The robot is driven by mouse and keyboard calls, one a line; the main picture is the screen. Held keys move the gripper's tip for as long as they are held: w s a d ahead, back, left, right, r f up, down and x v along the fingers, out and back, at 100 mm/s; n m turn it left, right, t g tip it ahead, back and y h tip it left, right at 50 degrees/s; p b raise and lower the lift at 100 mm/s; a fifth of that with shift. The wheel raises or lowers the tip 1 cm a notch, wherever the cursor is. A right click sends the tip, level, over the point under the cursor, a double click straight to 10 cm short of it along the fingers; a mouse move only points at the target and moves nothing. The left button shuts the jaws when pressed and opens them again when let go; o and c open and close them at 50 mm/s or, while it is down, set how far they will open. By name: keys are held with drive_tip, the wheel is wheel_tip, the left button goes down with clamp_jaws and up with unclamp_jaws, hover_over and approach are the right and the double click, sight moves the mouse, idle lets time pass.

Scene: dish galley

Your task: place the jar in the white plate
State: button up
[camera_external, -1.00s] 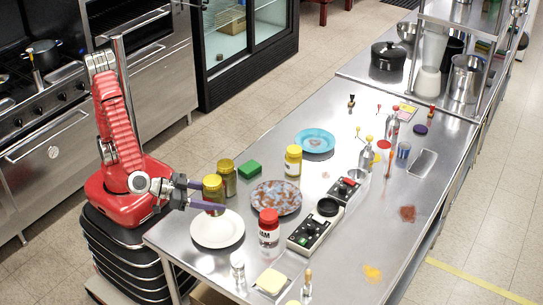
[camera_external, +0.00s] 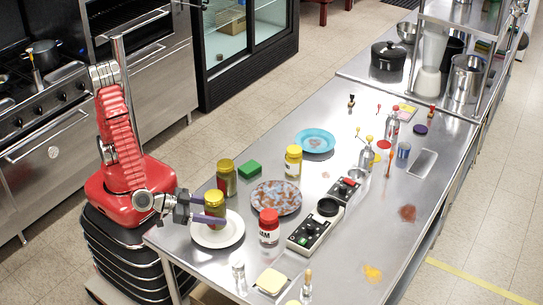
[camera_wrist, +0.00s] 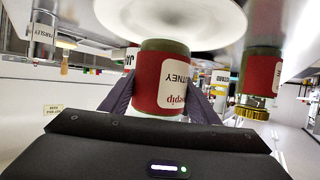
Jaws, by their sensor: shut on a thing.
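My gripper (camera_external: 211,214) is shut on a jar (camera_external: 214,200) with a yellow lid and a red label. The jar is upright, over the white plate (camera_external: 229,241) near the table's near left corner. In the upside-down wrist view, the jar (camera_wrist: 163,82) sits between the two fingers, and its base appears at or very close to the white plate (camera_wrist: 205,28). I cannot tell whether they touch. The jar hides part of the plate in the external view.
A similar jar (camera_external: 227,179) stands just behind the plate. A speckled plate (camera_external: 291,204) and a red-lidded jam jar (camera_external: 269,228) are to the right. A green sponge (camera_external: 250,169), a yellow-lidded jar (camera_external: 293,161) and a blue plate (camera_external: 327,148) lie further back.

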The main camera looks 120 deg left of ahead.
drive_tip(key=shift+f, duration=1.5)
drive_tip(key=o, duration=1.5)
drive_tip(key=shift+f, duration=0.15)
drive_tip(key=v, duration=1.2)
